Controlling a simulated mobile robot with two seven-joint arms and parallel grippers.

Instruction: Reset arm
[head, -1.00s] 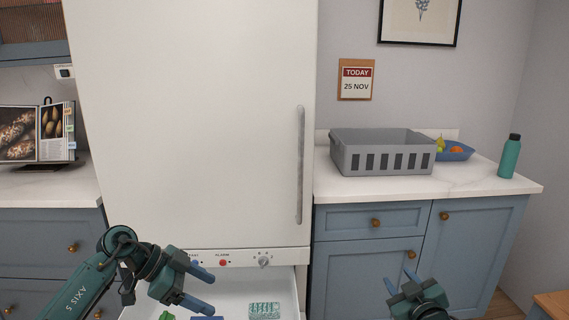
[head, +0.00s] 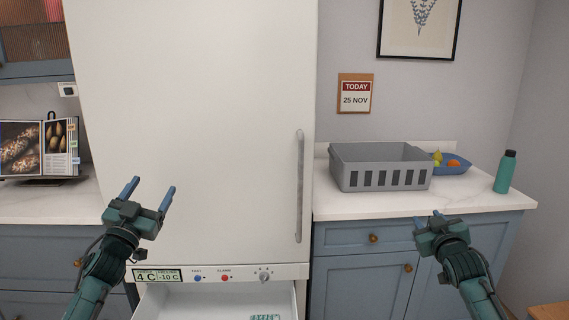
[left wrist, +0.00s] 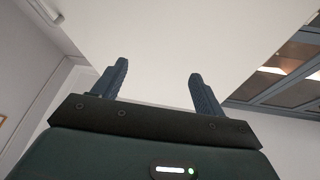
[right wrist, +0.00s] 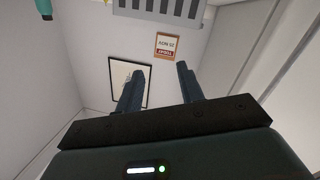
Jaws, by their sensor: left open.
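My left gripper (head: 151,186) is raised in front of the white fridge door. Its blue fingers point up and stand wide apart with nothing between them, as the left wrist view (left wrist: 158,72) also shows. My right gripper (head: 428,217) is in front of the blue cabinets at the right, near the worktop edge. Its fingers look foreshortened in the head view. In the right wrist view (right wrist: 160,72) they stand apart and empty, with a narrower gap than the left ones.
The freezer drawer (head: 210,302) is pulled out below the fridge (head: 200,130), with a pale ribbed item (head: 265,317) inside. A grey crate (head: 380,180), a blue fruit bowl (head: 455,168) and a green bottle (head: 505,172) stand on the right worktop (head: 340,205).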

